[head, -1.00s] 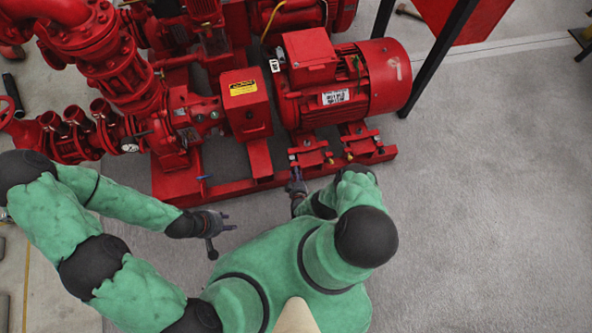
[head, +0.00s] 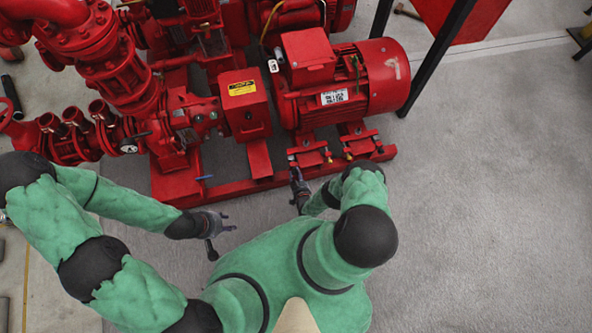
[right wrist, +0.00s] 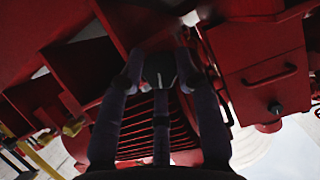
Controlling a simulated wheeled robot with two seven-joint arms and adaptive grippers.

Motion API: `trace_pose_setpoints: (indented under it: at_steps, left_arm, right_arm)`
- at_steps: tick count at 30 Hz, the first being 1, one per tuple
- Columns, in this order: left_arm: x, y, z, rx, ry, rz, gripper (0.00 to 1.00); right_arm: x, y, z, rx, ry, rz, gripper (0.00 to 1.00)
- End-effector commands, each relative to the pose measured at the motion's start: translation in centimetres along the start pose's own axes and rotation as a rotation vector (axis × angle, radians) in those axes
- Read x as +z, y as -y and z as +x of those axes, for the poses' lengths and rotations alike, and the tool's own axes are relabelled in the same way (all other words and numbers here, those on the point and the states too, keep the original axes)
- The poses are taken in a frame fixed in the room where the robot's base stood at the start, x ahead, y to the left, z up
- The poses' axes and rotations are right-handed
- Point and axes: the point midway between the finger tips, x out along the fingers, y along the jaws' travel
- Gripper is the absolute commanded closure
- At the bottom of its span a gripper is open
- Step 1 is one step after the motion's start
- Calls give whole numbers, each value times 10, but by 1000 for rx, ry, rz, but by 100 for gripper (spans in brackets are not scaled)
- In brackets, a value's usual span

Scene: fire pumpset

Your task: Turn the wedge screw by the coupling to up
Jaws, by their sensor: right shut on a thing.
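The red motor (head: 340,85) stands on the red base frame (head: 225,190), with the red coupling guard (head: 245,105) to its left. My right gripper (head: 294,168) reaches the near left motor foot, on the coupling side. In the right wrist view, its dark fingers (right wrist: 160,75) are shut on a small dark grey piece (right wrist: 160,68), which I take as the wedge screw. The fingers cover part of it, and its turned position cannot be read. In the head view the gripper hides it. My left gripper (head: 229,221) is open and empty, over the floor in front of the frame.
Another foot with a yellow-tipped part (head: 349,157) lies right of my right gripper. Red pipes and valves (head: 100,75) fill the left. A dark post (head: 437,60) stands behind the motor. Grey floor (head: 490,200) is clear at the right.

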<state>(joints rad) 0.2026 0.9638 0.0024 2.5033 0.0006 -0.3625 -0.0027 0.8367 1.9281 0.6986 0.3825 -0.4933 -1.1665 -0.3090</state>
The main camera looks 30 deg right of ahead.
Motion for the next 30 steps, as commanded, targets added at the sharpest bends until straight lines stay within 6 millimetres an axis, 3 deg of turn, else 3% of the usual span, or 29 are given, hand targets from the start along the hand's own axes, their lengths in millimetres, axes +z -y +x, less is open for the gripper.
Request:
trace_pose_setpoints:
  at_steps: [2, 3, 5, 19, 30]
  left_arm:
    - [0, 0, 0, 0, 0, 0, 60]
    - [0, 0, 0, 0, 0, 0, 60]
    - [0, 0, 0, 0, 0, 0, 60]
    - [0, 0, 0, 0, 0, 0, 60]
    - [0, 0, 0, 0, 0, 0, 60]
  right_arm:
    - [-1, 3, 1, -9, -3, -4, 100]
    - [-1, 3, 1, -9, -3, -5, 58]
    - [-1, 3, 1, -8, -3, -5, 45]
    - [-4, 1, -1, -3, 0, -3, 45]
    - [-33, 2, -12, -6, -2, -4, 45]
